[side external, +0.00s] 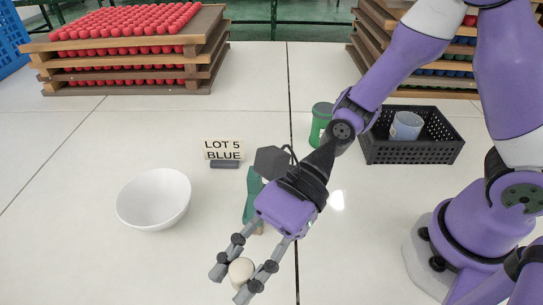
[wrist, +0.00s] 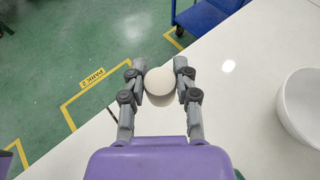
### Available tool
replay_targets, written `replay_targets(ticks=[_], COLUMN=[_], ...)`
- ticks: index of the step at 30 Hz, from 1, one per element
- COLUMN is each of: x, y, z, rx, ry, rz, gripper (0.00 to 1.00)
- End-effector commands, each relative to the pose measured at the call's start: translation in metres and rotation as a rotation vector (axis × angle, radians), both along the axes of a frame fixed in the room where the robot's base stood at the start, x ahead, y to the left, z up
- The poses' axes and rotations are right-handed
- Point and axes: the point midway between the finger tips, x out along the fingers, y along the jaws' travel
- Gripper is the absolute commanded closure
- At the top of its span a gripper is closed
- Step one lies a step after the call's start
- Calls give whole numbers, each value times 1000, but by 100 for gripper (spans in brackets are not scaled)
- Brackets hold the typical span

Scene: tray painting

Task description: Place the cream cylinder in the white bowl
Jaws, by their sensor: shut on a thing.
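The cream cylinder (side external: 241,271) is between the fingers of my gripper (side external: 236,277) at the lower middle of the side external view. In the wrist view the cream cylinder (wrist: 160,81) sits end-on between both fingertips, and my gripper (wrist: 160,84) is shut on it. I cannot tell whether the cylinder touches the table. The white bowl (side external: 153,198) stands upright on the table, left of my gripper and farther back in the side external view. Its inside looks empty. In the wrist view part of the white bowl (wrist: 303,108) shows at the right edge, apart from the gripper.
A green bottle (side external: 249,203) stands partly hidden behind my gripper. A "LOT 5 BLUE" sign (side external: 224,150) stands behind the bowl. A green can (side external: 321,124) and a black basket (side external: 412,151) holding a light blue cup (side external: 406,126) are at right. Racks of red pieces (side external: 130,45) stand at back.

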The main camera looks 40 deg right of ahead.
Motion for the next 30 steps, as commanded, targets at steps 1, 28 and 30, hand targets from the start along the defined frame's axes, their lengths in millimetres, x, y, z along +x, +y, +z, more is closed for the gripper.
replay_targets(ticks=[1,28,30], x=[3,221,225], y=[0,13,13], z=[-2,26,29], rx=[-10,-671,-674], ry=[-10,-1419,-1445], rz=[11,679,682], gripper=[90,90,90])
